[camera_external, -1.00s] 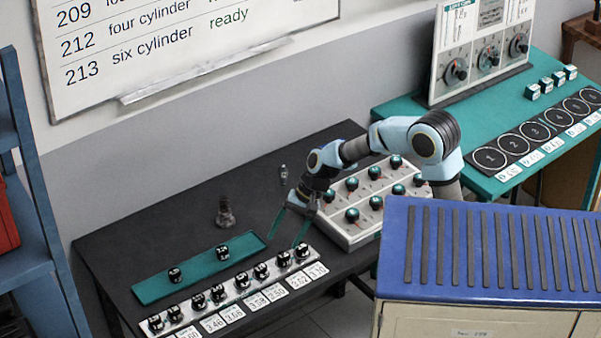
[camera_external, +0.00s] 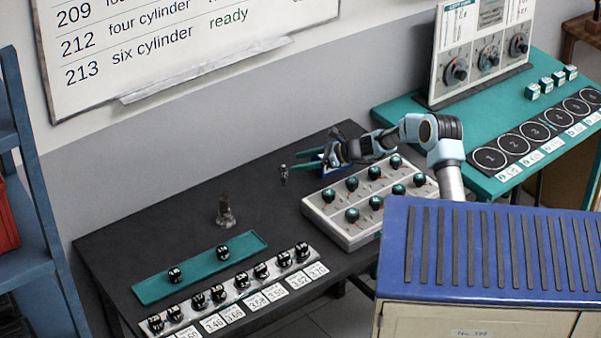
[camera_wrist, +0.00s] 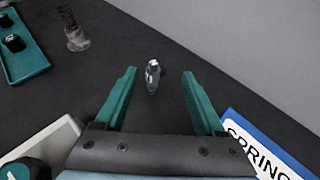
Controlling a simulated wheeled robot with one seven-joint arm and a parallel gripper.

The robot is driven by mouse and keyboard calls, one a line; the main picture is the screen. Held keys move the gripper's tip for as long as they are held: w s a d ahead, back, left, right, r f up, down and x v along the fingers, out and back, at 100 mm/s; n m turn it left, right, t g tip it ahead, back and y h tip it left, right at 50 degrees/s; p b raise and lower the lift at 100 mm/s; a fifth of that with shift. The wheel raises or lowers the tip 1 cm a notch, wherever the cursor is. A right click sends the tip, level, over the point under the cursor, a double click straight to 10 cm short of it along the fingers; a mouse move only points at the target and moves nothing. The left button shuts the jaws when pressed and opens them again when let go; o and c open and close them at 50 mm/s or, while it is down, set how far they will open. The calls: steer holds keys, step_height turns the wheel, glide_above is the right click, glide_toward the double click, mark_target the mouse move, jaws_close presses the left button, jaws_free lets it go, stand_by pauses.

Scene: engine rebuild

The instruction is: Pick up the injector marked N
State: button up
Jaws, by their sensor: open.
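A small silvery metal piece (camera_external: 283,174) stands upright on the dark bench, towards the back. It also shows in the wrist view (camera_wrist: 152,75). My gripper (camera_external: 295,161) is open and points left, close to this piece. In the wrist view the piece appears between the two teal fingers (camera_wrist: 158,73), near their tips and touching neither. I cannot tell the remaining distance in depth.
A grey box with several teal knobs (camera_external: 327,228) stands right of the piece. A blue-edged thing lettered SPRING (camera_wrist: 250,125) is beside my gripper. A darker metal part (camera_external: 225,212), a teal tray (camera_external: 150,291) and a rack of black labelled pieces (camera_external: 186,309) stand left.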

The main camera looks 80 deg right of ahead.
mark_target(283, 175)
steer(key=p+x, duration=0.1)
steer(key=x, duration=0.3)
steer(key=p+x, duration=0.2)
steer(key=x, duration=0.2)
steer(key=shift+w+a+f, duration=0.1)
steer(key=shift+w+f, duration=0.25)
steer(key=shift+w, duration=0.15)
jaws_close()
